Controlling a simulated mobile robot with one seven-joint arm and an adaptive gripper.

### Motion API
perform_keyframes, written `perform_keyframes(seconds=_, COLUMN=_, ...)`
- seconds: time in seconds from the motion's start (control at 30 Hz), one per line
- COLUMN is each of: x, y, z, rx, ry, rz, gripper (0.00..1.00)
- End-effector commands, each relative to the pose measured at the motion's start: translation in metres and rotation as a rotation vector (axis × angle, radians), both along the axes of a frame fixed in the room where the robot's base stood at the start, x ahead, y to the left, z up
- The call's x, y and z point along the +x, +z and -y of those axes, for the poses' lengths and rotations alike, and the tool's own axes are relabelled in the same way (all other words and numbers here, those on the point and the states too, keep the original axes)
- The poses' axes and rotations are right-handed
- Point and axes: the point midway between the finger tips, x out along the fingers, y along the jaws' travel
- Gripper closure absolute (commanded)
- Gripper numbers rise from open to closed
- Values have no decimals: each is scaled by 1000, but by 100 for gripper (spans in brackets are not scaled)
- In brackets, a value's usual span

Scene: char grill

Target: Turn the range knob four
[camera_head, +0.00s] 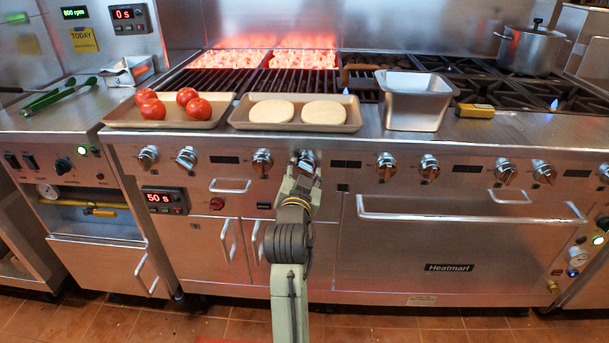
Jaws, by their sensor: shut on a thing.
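A row of metal range knobs runs along the front panel of the steel range. My gripper (306,168) reaches up from below and is shut on the range knob (308,158) just right of the panel's middle-left knob (262,161). The fingers stand on either side of the held knob and hide its lower part. Its exact pointer angle cannot be told. To its right a free knob (387,165) shows, and another (429,167) beyond it.
A tray of tomatoes (112,116) and a tray with two pale patties (241,122) sit on the ledge above. A steel pan (417,115) stands to the right. The oven handle (470,217) and cabinet handles (230,185) stick out below the panel. The grill glows red behind.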

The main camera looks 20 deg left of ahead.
Motion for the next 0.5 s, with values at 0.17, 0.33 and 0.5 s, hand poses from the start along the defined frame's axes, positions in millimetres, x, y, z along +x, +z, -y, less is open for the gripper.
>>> perform_keyframes(seconds=0.17, x=0, y=-1, z=-1, rx=111, ry=4, rz=-32, gripper=88)
perform_keyframes(seconds=0.33, x=0, y=-1, z=-1, rx=185, ry=3, rz=-56, gripper=88)
perform_keyframes(seconds=0.5, x=0, y=0, z=-1, rx=225, ry=4, rz=-66, gripper=88)
